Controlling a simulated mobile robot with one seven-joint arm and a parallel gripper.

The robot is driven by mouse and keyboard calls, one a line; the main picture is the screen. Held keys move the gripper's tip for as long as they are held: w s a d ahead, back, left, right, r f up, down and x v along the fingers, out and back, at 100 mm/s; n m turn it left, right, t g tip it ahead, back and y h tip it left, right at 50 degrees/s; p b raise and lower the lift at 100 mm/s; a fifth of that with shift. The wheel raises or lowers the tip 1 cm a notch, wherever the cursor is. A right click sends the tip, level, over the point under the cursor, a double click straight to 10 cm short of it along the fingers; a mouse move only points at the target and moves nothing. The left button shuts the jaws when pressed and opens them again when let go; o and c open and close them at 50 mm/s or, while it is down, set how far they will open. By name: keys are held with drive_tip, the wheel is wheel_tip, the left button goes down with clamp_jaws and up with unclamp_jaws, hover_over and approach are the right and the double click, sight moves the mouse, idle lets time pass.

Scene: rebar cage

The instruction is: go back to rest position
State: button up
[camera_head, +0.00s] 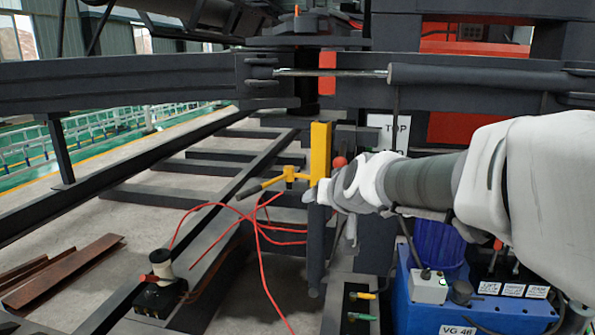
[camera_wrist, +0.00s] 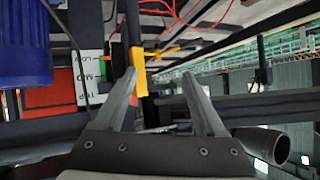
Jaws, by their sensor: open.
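My white and grey arm (camera_head: 420,185) reaches in from the right in the head view, its end beside a yellow post (camera_head: 320,150). The fingers are hard to make out there. In the wrist view, which looks upside down, my gripper (camera_wrist: 161,76) is open, with two grey fingers apart and nothing between them touching both. The yellow post (camera_wrist: 138,70) shows just beyond the left finger; I cannot tell whether they touch. A yellow lever (camera_head: 290,177) with a black handle sticks out left of the post.
A blue machine (camera_head: 430,315) with a white switch box (camera_head: 428,287) stands below my arm. Dark beams (camera_head: 130,80) cross behind. Red cables (camera_head: 262,235) hang left of the post. A black pedal-like box (camera_head: 160,295) and rusty bars (camera_head: 65,270) lie at lower left.

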drive_tip(key=s+d+f+g+h, duration=0.1)
drive_tip(key=s+d+f+g, duration=0.15)
drive_tip(key=s, duration=0.75)
drive_tip(key=s+d+f+g+h, duration=0.1)
drive_tip(key=s+d+f+g, duration=0.15)
drive_tip(key=s, duration=0.65)
drive_tip(key=s+d+f+g, duration=0.1)
drive_tip(key=s+d+f, duration=0.3)
drive_tip(key=s, duration=0.6)
wheel_tip(320, 180, up, 25)
drive_tip(key=p, duration=2.4)
drive_tip(key=shift+w+a, duration=0.2)
drive_tip(key=shift+w, duration=0.1)
